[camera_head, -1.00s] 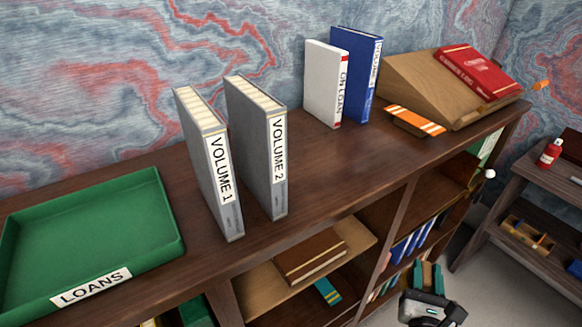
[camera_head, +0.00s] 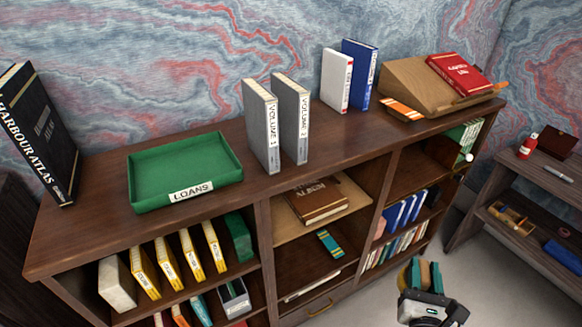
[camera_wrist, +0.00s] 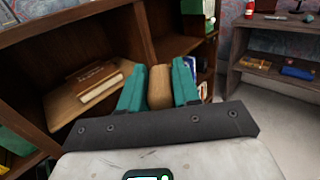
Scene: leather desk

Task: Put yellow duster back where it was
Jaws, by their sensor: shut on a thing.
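My gripper (camera_head: 425,272) is in front of the bookcase at the lower right in the head view. Its teal fingers (camera_wrist: 159,85) are shut on a tan, rounded piece (camera_wrist: 160,88) in the wrist view, which looks like the handle of the yellow duster. The rest of the held thing is hidden by the fingers. It is held in the air, apart from the shelves.
The bookcase top (camera_head: 330,150) holds a green loans tray (camera_head: 185,200), two grey volumes (camera_head: 262,128), white and blue books and a sloped wooden stand (camera_head: 400,80). An album (camera_head: 318,203) lies on a middle shelf. A side shelf (camera_head: 500,185) stands right; grey floor lies between.

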